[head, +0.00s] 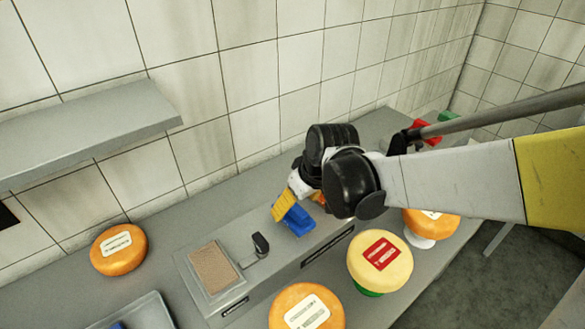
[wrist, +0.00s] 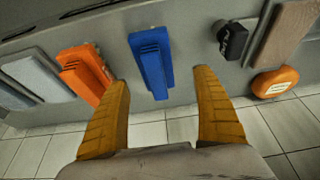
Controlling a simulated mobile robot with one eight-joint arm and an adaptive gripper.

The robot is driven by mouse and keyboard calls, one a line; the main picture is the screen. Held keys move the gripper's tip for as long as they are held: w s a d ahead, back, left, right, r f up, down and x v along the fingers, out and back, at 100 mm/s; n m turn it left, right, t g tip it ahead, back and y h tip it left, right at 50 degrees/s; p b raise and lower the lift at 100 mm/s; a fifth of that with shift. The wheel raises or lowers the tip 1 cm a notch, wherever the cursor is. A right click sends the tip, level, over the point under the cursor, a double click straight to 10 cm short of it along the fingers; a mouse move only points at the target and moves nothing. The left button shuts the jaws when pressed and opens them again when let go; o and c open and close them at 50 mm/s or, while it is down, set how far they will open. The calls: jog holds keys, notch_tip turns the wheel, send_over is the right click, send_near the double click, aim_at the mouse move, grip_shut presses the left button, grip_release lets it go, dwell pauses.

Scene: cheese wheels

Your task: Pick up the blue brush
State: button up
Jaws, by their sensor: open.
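The blue brush (wrist: 150,62) lies on the grey counter in the middle of the wrist view, its end between my two fingertips. It also shows in the head view (head: 297,221), partly hidden by my gripper. My gripper (wrist: 161,80) is open and its yellow fingers stand apart on either side of the brush, with nothing gripped. In the head view my gripper (head: 284,207) is just over the blue brush. Whether the fingers touch it cannot be told. An orange brush (wrist: 85,70) lies left of it in the wrist view, close to the left finger.
A black handled object (head: 260,245) and a tan pad (head: 214,268) are left of the brush. Orange cheese wheels (head: 118,249) (head: 306,308) and a pale yellow one (head: 380,262) stand around. A tray (head: 150,308) is at lower left. The tiled wall is close behind.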

aim_at(289, 213)
jog(key=x, duration=0.2)
jog(key=shift+w+a+f, duration=0.1)
jog(key=shift+w+f, duration=0.05)
jog(key=shift+f, duration=0.2)
jog(key=b+x, duration=0.1)
jog(key=x, duration=0.2)
jog(key=b+x, duration=0.1)
jog(key=x, duration=0.1)
jog(key=shift+w+f+b, duration=0.15)
jog(key=shift+w+b, duration=0.15)
jog(key=shift+b, duration=0.05)
jog(key=c, duration=1.4)
